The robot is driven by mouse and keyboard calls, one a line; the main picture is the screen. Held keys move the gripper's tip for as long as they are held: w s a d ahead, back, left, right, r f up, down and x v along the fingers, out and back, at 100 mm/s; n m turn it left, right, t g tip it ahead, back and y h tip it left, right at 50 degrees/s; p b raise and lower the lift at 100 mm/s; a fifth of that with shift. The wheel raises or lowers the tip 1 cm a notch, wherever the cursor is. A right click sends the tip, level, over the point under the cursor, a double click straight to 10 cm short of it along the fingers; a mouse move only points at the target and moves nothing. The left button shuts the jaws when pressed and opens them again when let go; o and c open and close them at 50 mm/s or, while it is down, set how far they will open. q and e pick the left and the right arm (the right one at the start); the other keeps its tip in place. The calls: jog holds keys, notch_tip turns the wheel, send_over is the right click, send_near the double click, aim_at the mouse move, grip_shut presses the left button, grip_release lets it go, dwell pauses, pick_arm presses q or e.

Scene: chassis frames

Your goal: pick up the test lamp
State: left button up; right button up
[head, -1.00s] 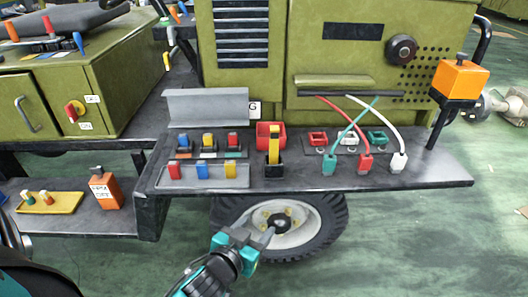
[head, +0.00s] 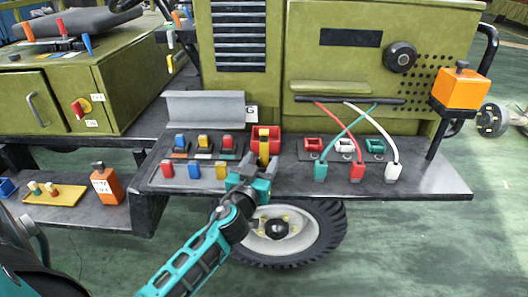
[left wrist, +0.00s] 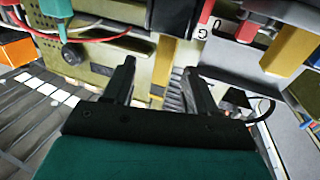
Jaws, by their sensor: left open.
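What I take to be the test lamp is a yellow upright stick (head: 264,146) in a small black holder near the front of the dark shelf (head: 420,181). In the left wrist view, a yellow bar (left wrist: 164,62) that looks like it shows between the fingertips. My left gripper (head: 252,174) is at the shelf's front edge, just in front of the yellow stick, and hides most of the holder. In the left wrist view the left gripper (left wrist: 159,70) is open, with a gap between its dark fingers. I cannot tell whether they touch the stick. My right gripper is not in view.
Several coloured switches (head: 203,142) stand left of the yellow stick, and a red bin (head: 273,131) is behind it. Plugs with teal, red and white cables (head: 356,172) stand to the right. An orange box on a post (head: 460,89) is at the far right.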

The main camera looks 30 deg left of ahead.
aim_at(263, 152)
pick_arm(q)
jog(key=x, duration=0.5)
jog(key=shift+a+r+p, duration=0.2)
jog(key=shift+a+p, duration=0.1)
jog(key=shift+a, duration=0.05)
jog(key=shift+s, duration=0.1)
jog(key=c, duration=1.1)
jog(key=shift+o, duration=0.2)
jog(key=shift+r, duration=0.1)
